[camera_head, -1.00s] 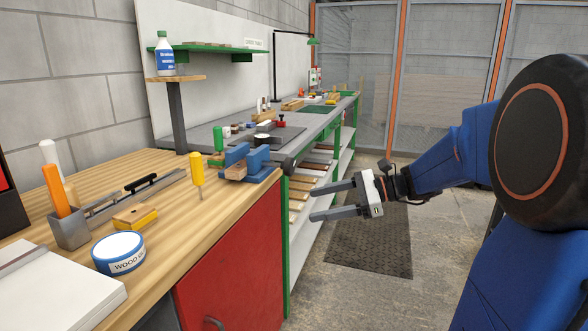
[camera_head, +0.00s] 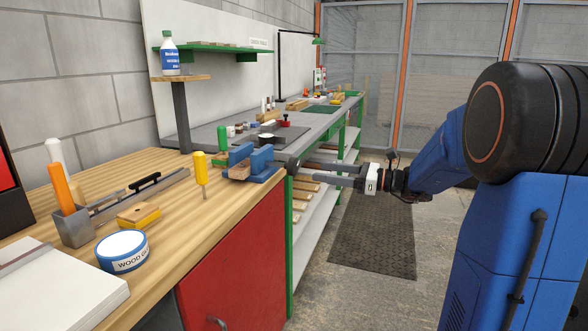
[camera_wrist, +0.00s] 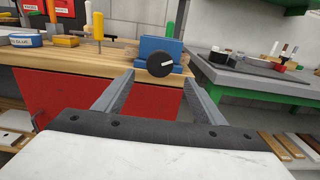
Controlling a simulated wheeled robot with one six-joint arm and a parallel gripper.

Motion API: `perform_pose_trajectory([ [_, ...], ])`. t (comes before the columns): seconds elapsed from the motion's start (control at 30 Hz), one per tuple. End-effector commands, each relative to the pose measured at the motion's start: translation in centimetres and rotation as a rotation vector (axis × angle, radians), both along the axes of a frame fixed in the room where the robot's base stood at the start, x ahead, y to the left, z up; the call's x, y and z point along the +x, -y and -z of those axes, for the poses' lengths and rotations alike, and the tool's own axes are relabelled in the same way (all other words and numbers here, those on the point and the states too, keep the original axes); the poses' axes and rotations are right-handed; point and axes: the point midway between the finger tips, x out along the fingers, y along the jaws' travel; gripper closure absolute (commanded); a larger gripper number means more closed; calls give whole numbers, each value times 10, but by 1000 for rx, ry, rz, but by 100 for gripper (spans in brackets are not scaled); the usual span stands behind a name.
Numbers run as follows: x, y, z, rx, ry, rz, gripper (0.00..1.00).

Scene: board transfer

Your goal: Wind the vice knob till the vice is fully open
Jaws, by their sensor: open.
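The blue vice (camera_head: 262,158) is fixed at the right front edge of the wooden bench, with a small wooden block (camera_head: 238,171) at its jaws. In the wrist view the vice (camera_wrist: 153,45) faces me, and its round black knob (camera_wrist: 160,65) with a white mark stands out in front. My gripper (camera_head: 303,171) is open and level, pointing at the knob from the right. In the wrist view my gripper's fingers (camera_wrist: 159,84) spread to either side below the knob, apparently short of it. The gap between the vice jaws is hard to judge.
A yellow screwdriver (camera_head: 201,176) stands left of the vice, and a glue tin (camera_head: 122,251) sits nearer on the bench. The red cabinet (camera_head: 235,262) is below the bench. A grey worktop (camera_wrist: 258,80) lies beyond the vice.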

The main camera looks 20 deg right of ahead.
Motion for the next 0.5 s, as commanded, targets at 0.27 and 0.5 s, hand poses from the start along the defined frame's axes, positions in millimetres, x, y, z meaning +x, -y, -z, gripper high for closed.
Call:
perform_pose_trajectory([
  [0.27, 26, -37, 0, -1, -1, -4, 36],
  [0.5, 46, -66, 0, -1, -1, -3, 36],
])
